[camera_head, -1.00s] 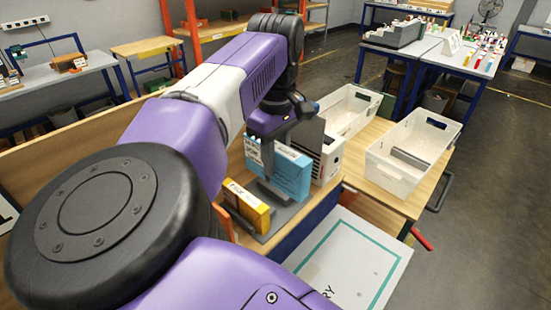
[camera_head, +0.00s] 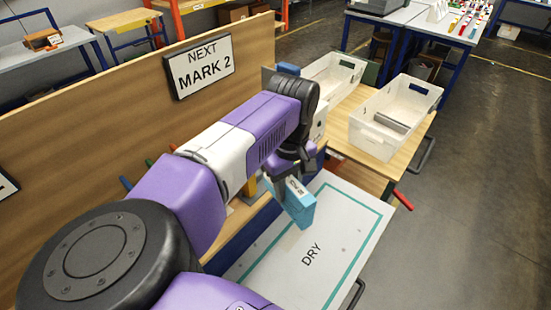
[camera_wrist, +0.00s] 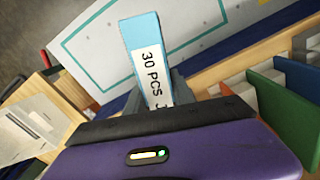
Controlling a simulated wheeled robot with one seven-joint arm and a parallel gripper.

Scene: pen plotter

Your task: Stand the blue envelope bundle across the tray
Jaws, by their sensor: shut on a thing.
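The bundle looks upright and slightly tilted in the head view. Whether its bottom touches the board cannot be told. The DRY board also shows in the wrist view (camera_wrist: 195,20). No other tray is clearly identifiable.
A tall wooden panel (camera_head: 110,130) with a "NEXT MARK 2" sign (camera_head: 199,66) stands behind my arm. A yellow pack (camera_head: 250,187) is mostly hidden by my arm.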

